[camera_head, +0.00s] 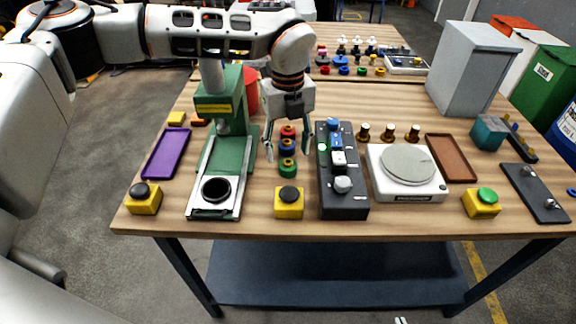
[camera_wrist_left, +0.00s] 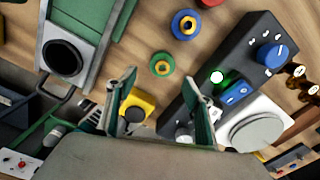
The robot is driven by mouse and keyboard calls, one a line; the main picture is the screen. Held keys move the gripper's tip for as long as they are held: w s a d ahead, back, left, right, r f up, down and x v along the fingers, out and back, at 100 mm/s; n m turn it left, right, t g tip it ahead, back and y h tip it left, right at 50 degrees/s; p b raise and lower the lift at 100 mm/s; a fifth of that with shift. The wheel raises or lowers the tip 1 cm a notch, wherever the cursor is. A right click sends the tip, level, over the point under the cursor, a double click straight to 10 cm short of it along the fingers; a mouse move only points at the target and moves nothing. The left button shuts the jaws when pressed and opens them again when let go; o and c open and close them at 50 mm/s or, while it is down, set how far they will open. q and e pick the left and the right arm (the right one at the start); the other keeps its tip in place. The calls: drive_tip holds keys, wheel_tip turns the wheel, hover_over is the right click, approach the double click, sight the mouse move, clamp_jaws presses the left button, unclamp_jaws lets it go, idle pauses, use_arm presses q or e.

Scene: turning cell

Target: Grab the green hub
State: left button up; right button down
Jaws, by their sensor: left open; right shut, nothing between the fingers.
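The green hub (camera_head: 287,168) lies on the wooden table as the nearest of a short row, with a blue hub (camera_head: 287,147) and a red hub (camera_head: 288,131) behind it. In the left wrist view the green hub (camera_wrist_left: 162,64) is a small green ring with a differently coloured centre, just beyond the fingertips. My left gripper (camera_head: 288,150) points down over the row, open and empty, with one finger on each side. In the left wrist view its fingers (camera_wrist_left: 161,85) stand wide apart, not touching the green hub. My right gripper is not in view.
A green press (camera_head: 235,160) stands close to the left of the hubs, and a dark control box (camera_head: 342,190) close to the right. A yellow button box (camera_head: 289,204) sits in front. A white scale (camera_head: 408,187) is further right.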

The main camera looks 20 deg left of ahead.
sight(288, 162)
use_arm(q)
drive_tip(key=f, duration=0.4)
drive_tip(key=shift+w+f+p, duration=0.25)
drive_tip(key=shift+w+p, duration=0.05)
drive_tip(key=shift+a+f, duration=0.1)
drive_tip(key=shift+f, duration=0.15)
drive_tip(key=c, duration=1.4)
use_arm(e)
drive_tip(key=shift+w+r, duration=0.45)
drive_tip(key=shift+r, duration=0.2)
use_arm(q)
drive_tip(key=shift+r, duration=0.1)
